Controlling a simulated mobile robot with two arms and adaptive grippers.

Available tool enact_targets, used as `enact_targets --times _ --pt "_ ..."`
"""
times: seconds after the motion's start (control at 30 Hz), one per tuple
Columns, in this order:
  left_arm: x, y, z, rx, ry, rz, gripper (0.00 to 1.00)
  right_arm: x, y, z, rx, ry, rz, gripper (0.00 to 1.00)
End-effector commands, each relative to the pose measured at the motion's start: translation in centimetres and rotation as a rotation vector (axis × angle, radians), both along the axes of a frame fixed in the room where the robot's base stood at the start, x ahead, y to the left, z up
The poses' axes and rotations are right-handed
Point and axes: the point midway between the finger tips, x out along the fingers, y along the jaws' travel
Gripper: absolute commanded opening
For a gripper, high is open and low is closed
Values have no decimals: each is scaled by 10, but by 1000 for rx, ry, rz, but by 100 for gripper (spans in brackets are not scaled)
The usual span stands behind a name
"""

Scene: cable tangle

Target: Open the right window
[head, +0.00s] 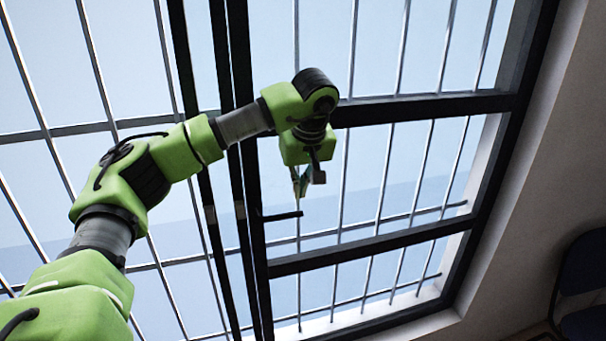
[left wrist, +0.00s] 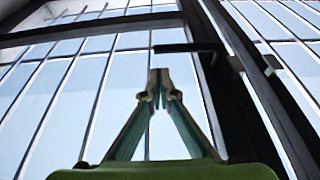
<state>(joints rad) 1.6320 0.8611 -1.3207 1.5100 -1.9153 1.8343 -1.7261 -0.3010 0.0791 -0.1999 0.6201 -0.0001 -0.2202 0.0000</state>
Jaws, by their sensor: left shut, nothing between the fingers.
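The right window (head: 392,247) has a black frame and pale panes, and it looks shut in the head view. Its black handle (head: 282,216) sticks out sideways from the sash's left upright. The handle also shows in the left wrist view (left wrist: 186,47), just beyond my fingertips. My left gripper (head: 300,192) hangs in front of the pane, close to the handle. In the left wrist view my left gripper (left wrist: 160,82) has its fingertips together with nothing between them. I cannot tell whether they touch the handle. My right gripper is not in view.
Metal bars (head: 382,180) run behind the panes. Another window section (head: 60,200) lies left of the black uprights, partly hidden by my left arm. A plain wall (head: 540,180) is on the right, with a dark chair-like object (head: 582,285) at the lower right edge.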

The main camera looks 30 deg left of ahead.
Motion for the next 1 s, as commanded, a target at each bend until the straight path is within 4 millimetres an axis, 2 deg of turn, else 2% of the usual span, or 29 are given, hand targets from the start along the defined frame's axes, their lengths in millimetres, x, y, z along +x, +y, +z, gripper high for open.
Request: enact_targets --times 0.03,0.1,0.33,0.8,0.93,1.0 --pt "1 3 -6 -1 5 1 0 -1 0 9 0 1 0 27" --pt "4 6 -18 -1 5 1 0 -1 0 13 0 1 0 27" --pt "10 12 -42 -3 2 1 0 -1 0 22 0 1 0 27" --pt "12 11 -47 -3 -1 -2 0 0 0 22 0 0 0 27" --pt "15 -1 -47 -3 -1 -16 0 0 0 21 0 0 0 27" --pt "17 -15 -48 -3 -1 -30 0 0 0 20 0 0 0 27"
